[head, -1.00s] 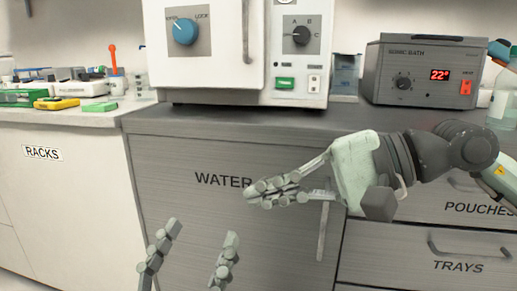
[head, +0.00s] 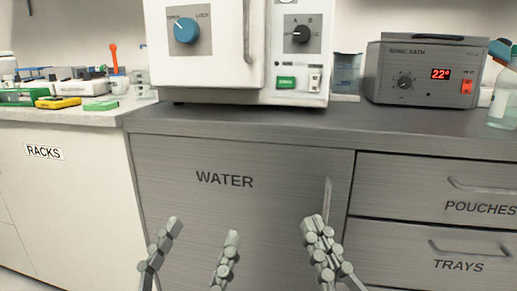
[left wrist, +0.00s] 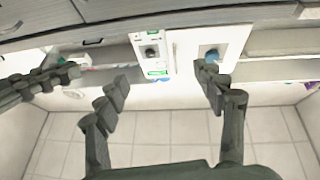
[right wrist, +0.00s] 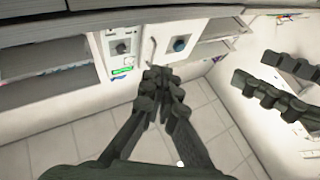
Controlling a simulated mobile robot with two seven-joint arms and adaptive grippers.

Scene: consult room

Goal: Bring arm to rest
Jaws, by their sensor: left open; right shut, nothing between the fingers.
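My left gripper (head: 200,248) is low in the head view, in front of the WATER cabinet door (head: 235,225). Its two fingers stand apart and nothing is between them. It also shows open in the left wrist view (left wrist: 165,85). My right gripper (head: 318,228) is to its right in the head view, pointing up, in front of the WATER door's handle. Its fingers are together and empty, as the right wrist view also shows (right wrist: 162,82). The two grippers are apart from each other. Most of both arms is out of the head view.
A white device with a blue LOCK knob (head: 186,30) and a grey sonic bath (head: 425,75) reading 22° stand on the dark counter (head: 240,118). POUCHES (head: 480,207) and TRAYS drawers (head: 460,266) are at right. The RACKS counter (head: 60,117) at left holds several small items.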

